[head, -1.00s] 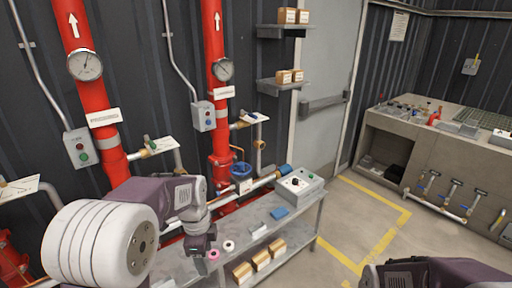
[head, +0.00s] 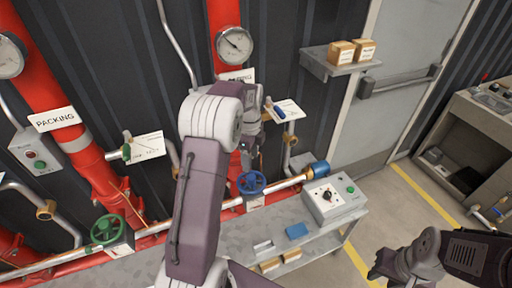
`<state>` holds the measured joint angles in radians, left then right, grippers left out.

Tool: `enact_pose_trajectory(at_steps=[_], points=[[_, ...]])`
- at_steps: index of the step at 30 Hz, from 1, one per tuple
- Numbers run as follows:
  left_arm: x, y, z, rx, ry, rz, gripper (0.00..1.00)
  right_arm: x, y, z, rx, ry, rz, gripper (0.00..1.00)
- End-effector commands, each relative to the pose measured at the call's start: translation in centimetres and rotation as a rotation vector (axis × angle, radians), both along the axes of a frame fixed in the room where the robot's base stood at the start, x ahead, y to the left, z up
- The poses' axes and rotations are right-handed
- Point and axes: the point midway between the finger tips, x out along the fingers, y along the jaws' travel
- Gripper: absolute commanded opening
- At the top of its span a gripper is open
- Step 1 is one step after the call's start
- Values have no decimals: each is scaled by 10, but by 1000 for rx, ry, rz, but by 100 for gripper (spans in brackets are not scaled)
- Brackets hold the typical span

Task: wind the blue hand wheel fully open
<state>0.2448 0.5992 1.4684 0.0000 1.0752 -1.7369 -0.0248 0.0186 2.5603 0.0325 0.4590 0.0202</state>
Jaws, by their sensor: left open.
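The blue hand wheel (head: 251,183) sits on the horizontal pipe at the foot of the right red riser, left of the grey control box. Its rim and spokes show from above. My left arm reaches up in front of the right riser and covers part of it. My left gripper (head: 247,151) is small and partly hidden behind its own wrist; it is open, just above and behind the wheel. I see no contact with the wheel. My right gripper (head: 384,266) hangs at the lower right, far from the wheel; its jaws are not clear.
A green hand wheel (head: 109,229) stands on the same pipe at the left. The grey control box (head: 333,199) and a blue block (head: 297,231) rest on the bench. A tagged tap with a blue lever (head: 279,112) is close beside my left wrist.

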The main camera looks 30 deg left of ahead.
Motion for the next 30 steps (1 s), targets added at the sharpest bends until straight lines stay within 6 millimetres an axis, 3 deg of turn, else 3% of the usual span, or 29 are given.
enact_pose_trajectory(at_steps=[5,12,18,28,30], points=[[-1,0,-11,0,2,0,59,0,0,1,0,0,0,36],[-1,-1,-58,-1,5,0,59,0,0,8,0,0,0,36],[-1,-1,-85,0,1,0,59,0,0,12,0,0,0,36],[0,-1,-91,0,-1,0,59,0,0,12,0,0,0,36],[0,0,-91,0,-1,0,39,0,0,12,0,0,0,36]])
